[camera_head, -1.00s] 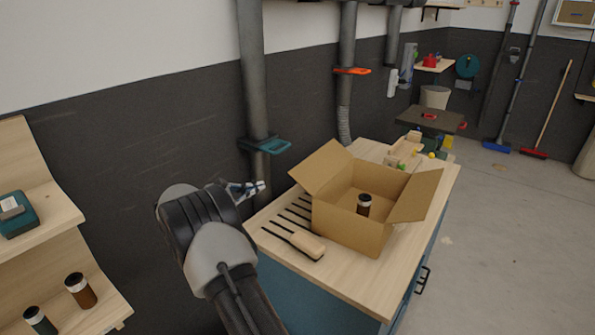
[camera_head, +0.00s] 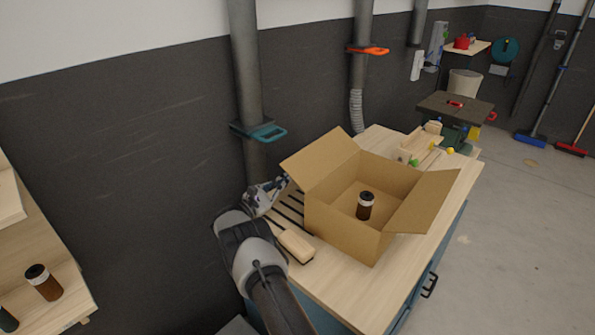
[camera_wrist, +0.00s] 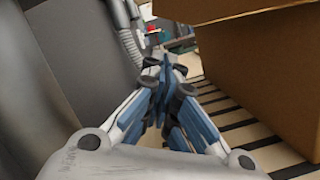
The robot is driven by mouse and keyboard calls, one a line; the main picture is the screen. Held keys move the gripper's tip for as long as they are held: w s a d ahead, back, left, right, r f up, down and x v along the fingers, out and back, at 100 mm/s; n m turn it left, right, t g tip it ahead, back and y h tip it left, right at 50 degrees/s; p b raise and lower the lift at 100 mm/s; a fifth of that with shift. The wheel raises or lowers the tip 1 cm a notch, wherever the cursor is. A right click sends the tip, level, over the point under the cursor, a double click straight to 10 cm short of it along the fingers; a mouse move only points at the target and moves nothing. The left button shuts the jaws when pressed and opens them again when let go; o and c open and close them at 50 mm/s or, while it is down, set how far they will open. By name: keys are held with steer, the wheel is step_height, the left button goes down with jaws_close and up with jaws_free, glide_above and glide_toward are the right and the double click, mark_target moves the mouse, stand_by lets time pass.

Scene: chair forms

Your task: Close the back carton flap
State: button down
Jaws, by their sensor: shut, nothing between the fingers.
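An open cardboard carton (camera_head: 345,228) stands on the workbench with a dark jar (camera_head: 365,206) inside. Its wall-side flap (camera_head: 318,160) stands up and leans outward, toward the wall. Its opposite flap (camera_head: 425,203) is spread open to the right. My gripper (camera_head: 284,183) is shut and empty, beside the carton's wall side and below the raised flap's outer edge. In the wrist view the closed fingers (camera_wrist: 165,70) point forward, with the carton's side (camera_wrist: 275,70) to their right and the flap's underside (camera_wrist: 205,10) above right. The gap to the carton is hard to judge.
A wooden brush (camera_head: 296,246) lies on the slotted left part of the workbench (camera_head: 335,290). A grey pipe with a teal handle (camera_head: 258,132) runs down the wall close behind my gripper. Wooden parts (camera_head: 425,145) lie beyond the carton.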

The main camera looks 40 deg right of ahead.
mark_target(306, 159)
steer(key=shift+s+d+r+b, duration=0.3)
steer(key=shift+d+r, duration=0.6)
steer(key=shift+d, duration=0.5)
steer(key=shift+s+d+r+b, duration=0.3)
steer(key=shift+d+r, duration=0.6)
steer(key=shift+d, duration=0.5)
steer(key=shift+s+d+r+b, duration=0.2)
steer(key=shift+s+d+r, duration=0.2)
steer(key=shift+d+r, duration=0.75)
steer(key=shift+d+f, duration=0.25)
steer(key=shift+a, duration=0.1)
